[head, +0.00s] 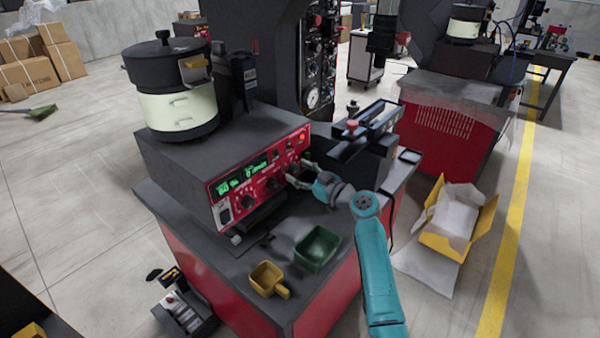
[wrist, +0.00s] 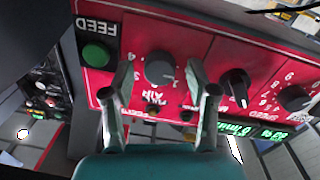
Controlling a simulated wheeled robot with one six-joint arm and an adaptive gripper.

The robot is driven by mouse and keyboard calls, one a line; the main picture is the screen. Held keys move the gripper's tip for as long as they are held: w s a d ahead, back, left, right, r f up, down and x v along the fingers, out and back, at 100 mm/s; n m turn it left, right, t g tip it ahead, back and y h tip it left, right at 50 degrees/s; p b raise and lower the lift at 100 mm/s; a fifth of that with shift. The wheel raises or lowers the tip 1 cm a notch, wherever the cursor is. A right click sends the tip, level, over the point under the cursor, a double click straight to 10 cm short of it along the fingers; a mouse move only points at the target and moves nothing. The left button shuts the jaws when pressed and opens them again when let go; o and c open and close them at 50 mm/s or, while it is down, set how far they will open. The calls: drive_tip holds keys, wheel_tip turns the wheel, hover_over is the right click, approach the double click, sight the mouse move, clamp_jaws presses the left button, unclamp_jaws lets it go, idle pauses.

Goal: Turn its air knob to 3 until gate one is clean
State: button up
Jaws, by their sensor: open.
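The red control panel (head: 232,196) is on the front of the dark feeder housing, under the bowl feeder (head: 178,110). The wrist view shows the panel upside down. The round grey air knob (wrist: 160,68) sits there between my two fingers, near the lettering AIR. My gripper (wrist: 159,76) is open, with one finger on each side of this knob; I cannot tell whether they touch it. In the head view my gripper (head: 298,173) is at the panel's right end and covers part of it. The knob's setting is not readable. I cannot make out gate one.
A green button (wrist: 96,55) marked FEED, a black pointer knob (wrist: 235,84) and another knob (wrist: 295,97) flank the air knob. A green bin (head: 317,248) and a yellow scoop (head: 268,279) stand on the bench. A dark track (head: 365,130) lies right of the panel.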

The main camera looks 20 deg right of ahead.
drive_tip(key=shift+w, duration=0.1)
clamp_jaws()
